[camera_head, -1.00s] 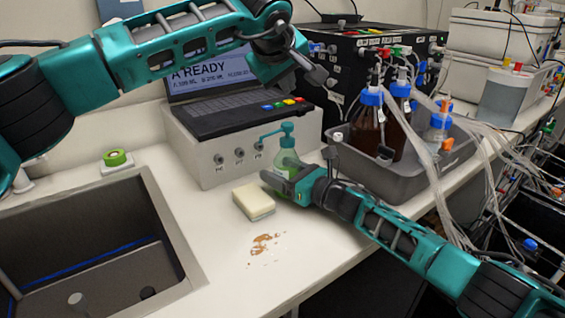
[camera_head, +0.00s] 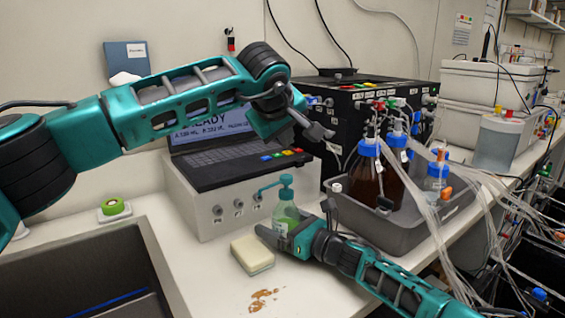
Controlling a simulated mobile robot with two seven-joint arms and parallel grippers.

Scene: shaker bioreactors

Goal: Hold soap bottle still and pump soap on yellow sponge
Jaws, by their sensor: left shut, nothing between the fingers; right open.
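The soap bottle (camera_head: 285,213) is green with a teal pump head (camera_head: 284,184) whose spout points left. It stands upright on the counter in front of the grey control box. The yellow sponge (camera_head: 252,254) lies on the counter just left of and in front of the bottle. My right gripper (camera_head: 277,236) is open at the lower part of the bottle, with fingers beside it; whether they touch it I cannot tell.
A grey box with a laptop (camera_head: 235,140) stands behind the bottle. A grey tray (camera_head: 410,225) with brown bottles and tubing is at right. A sink (camera_head: 90,275) opens at lower left. Brown crumbs (camera_head: 262,299) lie before the sponge.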

